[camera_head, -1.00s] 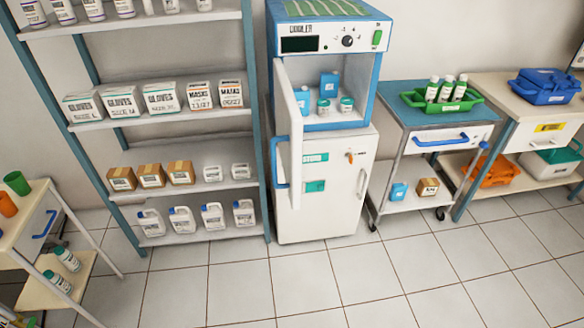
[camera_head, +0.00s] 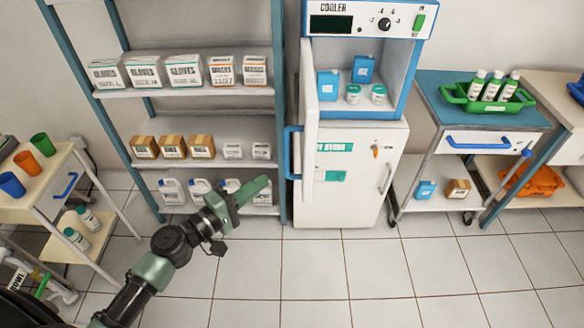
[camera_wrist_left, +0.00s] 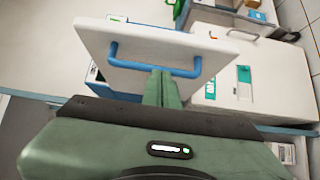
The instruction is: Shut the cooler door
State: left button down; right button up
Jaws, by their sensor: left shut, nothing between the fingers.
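The cooler (camera_head: 325,45) stands at the back centre. Its white door (camera_head: 308,104) is open, swung out toward me and seen nearly edge-on. A blue handle (camera_head: 292,139) sits on the left side of the door. My left gripper (camera_head: 264,186) is shut and empty, below and left of the handle in the head view. In the left wrist view the door (camera_wrist_left: 215,49) and its blue handle (camera_wrist_left: 190,73) lie just beyond the closed fingers (camera_wrist_left: 161,76); I cannot tell whether they touch. My right gripper is out of view.
Blue boxes (camera_head: 327,86) and small jars (camera_head: 353,94) stand inside the cooler. A storage cabinet (camera_head: 350,200) is under it. A stocked shelf rack (camera_head: 284,200) is close on the left, a trolley (camera_head: 455,110) on the right. The tiled floor in front (camera_head: 320,270) is clear.

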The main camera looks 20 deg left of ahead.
pick_arm(q)
jog(key=w+d+p, duration=0.2)
jog(key=w+d, duration=0.4)
jog(key=shift+d+p, duration=0.25)
jog(key=shift+p, duration=0.15)
